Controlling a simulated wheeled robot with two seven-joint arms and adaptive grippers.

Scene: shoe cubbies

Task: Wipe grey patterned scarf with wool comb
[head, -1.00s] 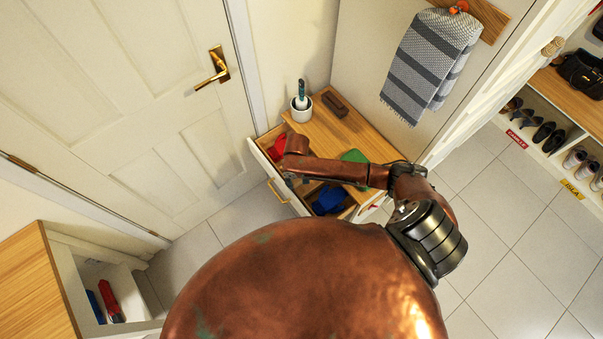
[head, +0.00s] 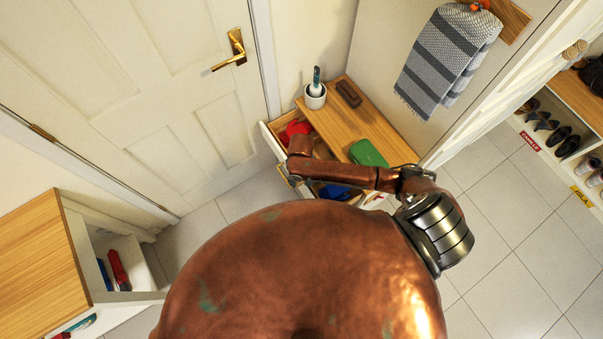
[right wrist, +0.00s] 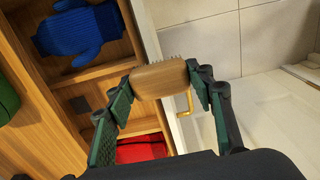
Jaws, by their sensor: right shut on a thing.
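The grey patterned scarf (head: 447,58) hangs folded from a hook on the wall at the upper right of the head view, with dark and light stripes and a fringed lower end. The wool comb (right wrist: 158,80), a wooden block with a row of thin teeth, is in the right wrist view. My right gripper (right wrist: 165,82) is shut on it, green-padded fingers on both sides, above the open drawer's front edge. In the head view my right arm reaches over the drawer, well below the scarf; the gripper and comb are hidden there. My left gripper is not in view.
Shoe cubbies stand right; tiled floor (head: 515,215) is free.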

